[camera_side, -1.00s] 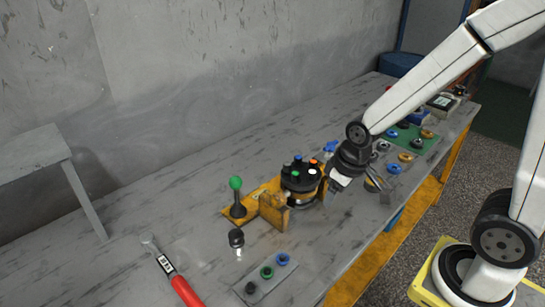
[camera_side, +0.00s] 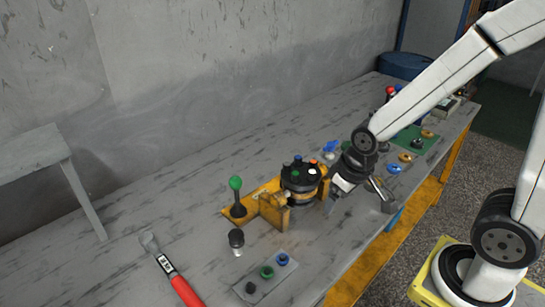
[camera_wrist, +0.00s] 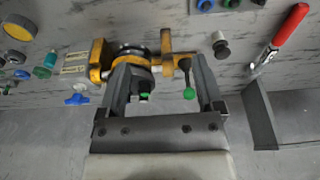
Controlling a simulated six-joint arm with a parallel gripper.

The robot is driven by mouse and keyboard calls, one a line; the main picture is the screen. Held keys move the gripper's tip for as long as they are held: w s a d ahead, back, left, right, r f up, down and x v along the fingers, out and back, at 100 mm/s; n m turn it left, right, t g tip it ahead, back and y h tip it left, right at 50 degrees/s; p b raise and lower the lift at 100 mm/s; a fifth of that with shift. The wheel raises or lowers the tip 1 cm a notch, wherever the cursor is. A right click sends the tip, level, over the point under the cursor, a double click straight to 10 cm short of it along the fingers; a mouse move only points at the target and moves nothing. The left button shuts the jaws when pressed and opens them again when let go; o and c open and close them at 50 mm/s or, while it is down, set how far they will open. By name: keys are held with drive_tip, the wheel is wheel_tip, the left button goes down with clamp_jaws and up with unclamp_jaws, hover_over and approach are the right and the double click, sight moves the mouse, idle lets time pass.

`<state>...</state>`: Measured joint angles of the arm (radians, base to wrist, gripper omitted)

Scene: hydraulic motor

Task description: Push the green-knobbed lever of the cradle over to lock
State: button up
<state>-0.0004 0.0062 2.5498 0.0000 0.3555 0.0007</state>
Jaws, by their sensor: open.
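The green-knobbed lever (camera_side: 235,184) stands upright at the left end of the yellow cradle (camera_side: 271,209). The black-topped motor (camera_side: 299,178), with coloured plugs on top, sits in the cradle. My gripper (camera_side: 358,207) is open and empty, to the right of the motor and well apart from the lever. In the wrist view, the green knob (camera_wrist: 188,94) appears between my spread fingers (camera_wrist: 162,62), closer to the right one. The left finger partly covers the motor (camera_wrist: 133,52) there.
A black-capped part (camera_side: 236,239) stands in front of the lever. A small plate with several coloured caps (camera_side: 268,273) and a red-handled tool (camera_side: 180,284) lie nearer the front. More coloured parts sit on a green mat (camera_side: 417,139) at the right. The bench behind the cradle is bare.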

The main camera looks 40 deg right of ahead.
drive_tip(key=w+a+r+g, duration=0.1)
drive_tip(key=w+a, duration=0.1)
drive_tip(key=w, duration=1.5)
drive_tip(key=g, duration=0.2)
hover_over(234, 177)
wheel_tip(234, 177, down, 2)
drive_tip(key=shift+d+f, duration=0.1)
drive_tip(key=shift+f, duration=0.05)
drive_tip(key=shift+f, duration=0.15)
drive_tip(key=shift+f, duration=4.3)
drive_tip(key=c, duration=0.8)
